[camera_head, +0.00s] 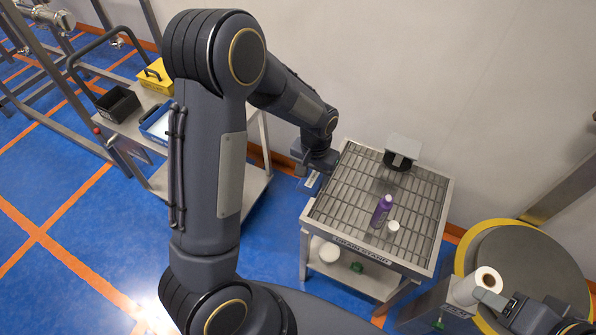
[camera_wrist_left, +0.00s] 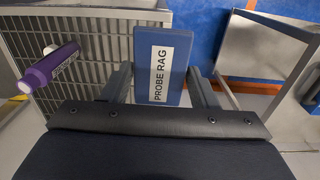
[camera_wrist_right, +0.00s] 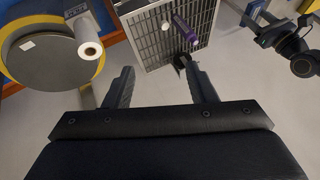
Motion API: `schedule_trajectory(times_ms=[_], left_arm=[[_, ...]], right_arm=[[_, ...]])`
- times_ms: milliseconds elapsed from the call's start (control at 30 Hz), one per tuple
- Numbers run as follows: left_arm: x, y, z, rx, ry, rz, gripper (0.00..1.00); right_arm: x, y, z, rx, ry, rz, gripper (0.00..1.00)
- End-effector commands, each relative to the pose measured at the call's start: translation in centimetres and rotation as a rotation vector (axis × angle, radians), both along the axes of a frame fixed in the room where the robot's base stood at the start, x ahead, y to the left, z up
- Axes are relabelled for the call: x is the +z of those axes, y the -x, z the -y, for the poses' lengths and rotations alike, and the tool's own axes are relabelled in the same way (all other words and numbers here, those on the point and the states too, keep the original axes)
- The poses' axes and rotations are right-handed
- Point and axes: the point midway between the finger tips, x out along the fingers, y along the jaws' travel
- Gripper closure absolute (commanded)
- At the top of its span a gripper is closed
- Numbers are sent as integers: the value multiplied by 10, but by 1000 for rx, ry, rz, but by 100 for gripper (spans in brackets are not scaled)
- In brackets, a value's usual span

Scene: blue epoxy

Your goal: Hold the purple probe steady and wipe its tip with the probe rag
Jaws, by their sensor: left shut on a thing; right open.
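The purple probe (camera_head: 382,210) stands on the slatted top of the metal drain stand (camera_head: 345,222), with a small white cylinder (camera_head: 393,226) beside it. The probe also shows at the left of the left wrist view (camera_wrist_left: 55,66) and far ahead in the right wrist view (camera_wrist_right: 185,30). My left gripper (camera_head: 308,172) is shut on the probe rag (camera_wrist_left: 160,55), a blue block with a white label, at the stand's left edge. My right gripper (camera_wrist_right: 163,82) is open and empty, apart from the probe; in the head view it is at the lower right.
A grey box with a black round part (camera_head: 400,153) stands at the back of the drain stand. A round grey table with a yellow rim (camera_head: 463,262) and a white roll (camera_head: 488,279) is at the right. A cart at the left holds a black bin (camera_head: 117,103) and a yellow box (camera_head: 155,76).

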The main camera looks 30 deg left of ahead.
Motion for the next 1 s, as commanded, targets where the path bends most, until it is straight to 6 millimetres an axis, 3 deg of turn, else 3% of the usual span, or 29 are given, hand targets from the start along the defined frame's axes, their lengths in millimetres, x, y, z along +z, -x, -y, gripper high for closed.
schedule_trajectory(times_ms=[267, 467, 767, 1000], left_arm=[[-2, 0, -1, 4, -1, 0, 65], [-17, 0, -1, 5, -1, 0, 65], [-51, 0, -1, 6, -1, 0, 65], [-77, 0, -1, 6, -1, 0, 65]], right_arm=[[-1, -2, 0, -3, -8, -9, 45], [-11, -20, -6, -45, -105, -122, 45], [-49, -86, -26, -203, -383, -452, 45], [-102, -147, -44, -351, -595, -728, 45]])
